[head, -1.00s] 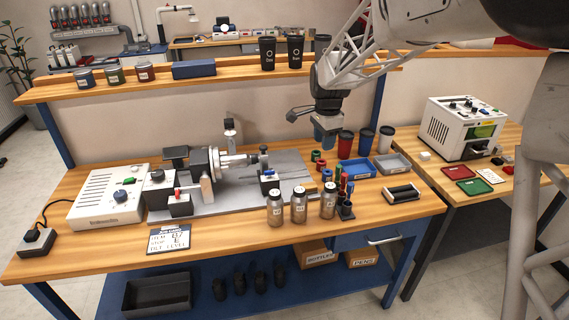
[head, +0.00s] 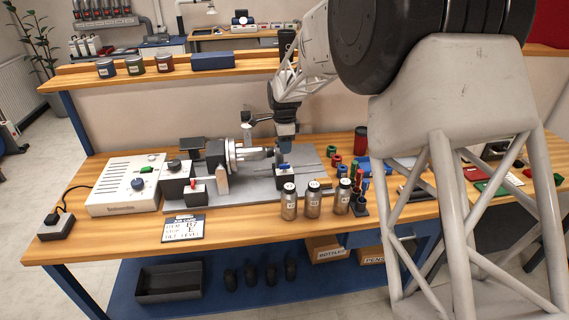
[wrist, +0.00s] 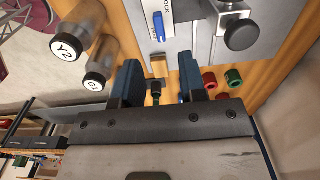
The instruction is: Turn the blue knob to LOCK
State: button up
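The blue knob (head: 285,167) is a small bar-shaped handle on top of a dark block with a white front, at the right end of the marker's rotary fixture. In the wrist view the blue knob (wrist: 158,27) lies on a white plate with partly visible lettering that reads like "LOCK". My gripper (head: 287,143) hangs above and just behind the knob in the head view. In the wrist view my gripper (wrist: 160,64) has its two blue fingers apart with nothing clamped between them. The knob is beyond the fingertips, apart from them.
Several silver bottles (head: 313,200) stand in front of the block, with a pen holder (head: 359,207) beside them. A red knob (head: 194,184) sits on another block at left. A white control box (head: 122,190) has a blue dial. Red and green rings (wrist: 232,78) lie near the fingers.

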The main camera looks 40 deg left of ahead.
aim_at(285, 168)
jog(key=shift+f, duration=3.9)
grip_shut()
